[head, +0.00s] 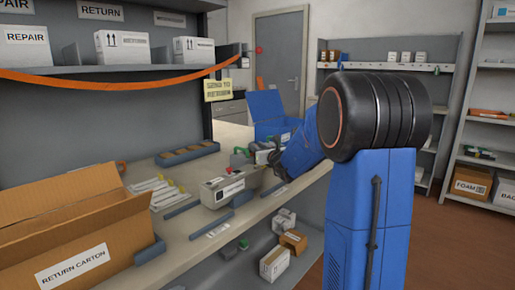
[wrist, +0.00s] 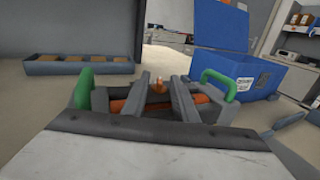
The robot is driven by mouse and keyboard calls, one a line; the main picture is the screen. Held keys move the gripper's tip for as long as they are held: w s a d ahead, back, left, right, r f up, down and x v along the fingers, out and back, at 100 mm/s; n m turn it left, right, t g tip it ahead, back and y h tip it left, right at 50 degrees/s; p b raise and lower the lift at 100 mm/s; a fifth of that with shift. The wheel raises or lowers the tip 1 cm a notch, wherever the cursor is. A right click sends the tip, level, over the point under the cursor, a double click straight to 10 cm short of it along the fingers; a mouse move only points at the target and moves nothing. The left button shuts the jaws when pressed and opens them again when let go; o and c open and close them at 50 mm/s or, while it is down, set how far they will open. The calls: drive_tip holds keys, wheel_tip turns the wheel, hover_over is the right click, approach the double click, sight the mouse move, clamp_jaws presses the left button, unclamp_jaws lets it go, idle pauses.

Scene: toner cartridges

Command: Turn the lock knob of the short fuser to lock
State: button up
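A fuser with a green handle at each end (wrist: 83,90) lies in front of me in the wrist view, with an orange roller (wrist: 130,106) along it. A small orange knob (wrist: 158,87) stands up near its middle. My gripper (wrist: 161,80) is open, with one grey finger on either side of the knob; contact cannot be told. In the head view the fuser (head: 240,158) shows by its green handle on the counter, and my blue arm hides most of my gripper. The knob is too small to see there. No lock marking is readable.
A light grey labelled unit (head: 222,188) sits on the counter nearer me. A blue open bin (head: 262,105) stands behind the fuser. A tray with brown pieces (wrist: 80,65) lies at the back left. An open return carton (head: 75,215) fills the left front.

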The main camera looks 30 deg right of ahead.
clamp_jaws()
drive_tip(key=shift+a+m+h, duration=0.1)
drive_tip(key=shift+m+h, duration=0.2)
drive_tip(key=shift+h, duration=0.1)
drive_tip(key=shift+m+h, duration=0.4)
drive_tip(key=shift+h, duration=0.3)
unclamp_jaws()
